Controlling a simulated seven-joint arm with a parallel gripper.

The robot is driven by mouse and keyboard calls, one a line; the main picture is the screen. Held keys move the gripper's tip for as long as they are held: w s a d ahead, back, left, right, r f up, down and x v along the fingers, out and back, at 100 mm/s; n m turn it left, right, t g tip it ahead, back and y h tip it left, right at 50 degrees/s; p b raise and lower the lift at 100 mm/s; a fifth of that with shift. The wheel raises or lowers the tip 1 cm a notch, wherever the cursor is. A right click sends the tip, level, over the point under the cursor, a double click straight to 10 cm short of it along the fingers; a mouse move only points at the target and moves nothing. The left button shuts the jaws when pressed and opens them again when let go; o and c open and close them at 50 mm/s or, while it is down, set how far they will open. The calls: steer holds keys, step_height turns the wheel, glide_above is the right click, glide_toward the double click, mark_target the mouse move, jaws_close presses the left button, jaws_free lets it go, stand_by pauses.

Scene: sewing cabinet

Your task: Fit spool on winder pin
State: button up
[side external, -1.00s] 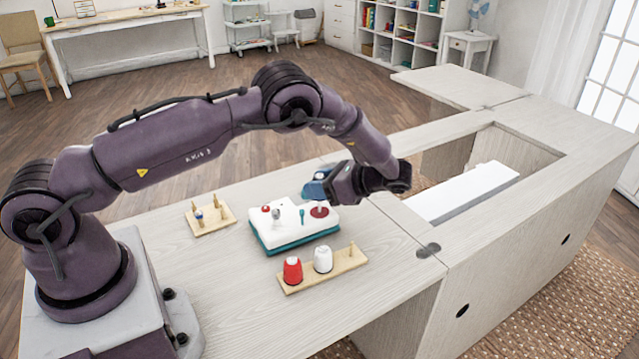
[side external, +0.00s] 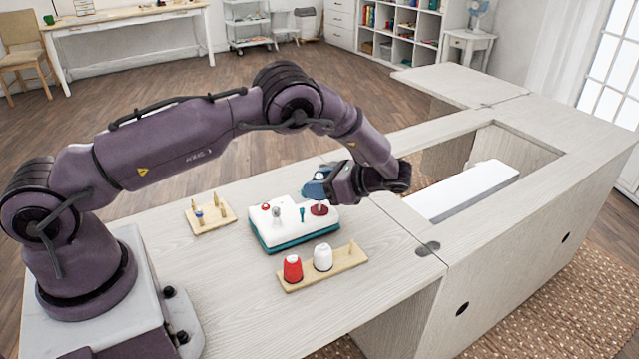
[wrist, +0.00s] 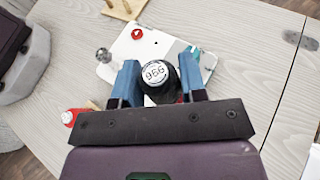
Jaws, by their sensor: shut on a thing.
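A dark spool (wrist: 157,82) with a white, numbered top sits between the blue fingers of my gripper (wrist: 157,84) in the wrist view. My gripper (side external: 318,186) is shut on it, above the right end of the winder. The spool cannot be made out clearly in the side view. The winder (side external: 278,236) is a white box with a teal base. Its dark red disc (side external: 319,210) with a pale upright pin lies just below the fingers. In the wrist view the winder (wrist: 122,48) is partly covered by the spool and fingers, and its pin is hidden.
A wooden rack (side external: 300,284) in front of the winder holds a red spool (side external: 292,268), a white spool (side external: 323,257) and a bare peg. A small peg board (side external: 212,226) stands at the left. The cabinet opening with a white panel (side external: 462,192) lies to the right.

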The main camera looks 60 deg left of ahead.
steer(key=shift+f, duration=1.85)
stand_by(2.8)
steer(key=o, duration=1)
steer(key=shift+c, duration=0.2)
steer(key=v, duration=1.2)
steer(key=shift+f, duration=0.1)
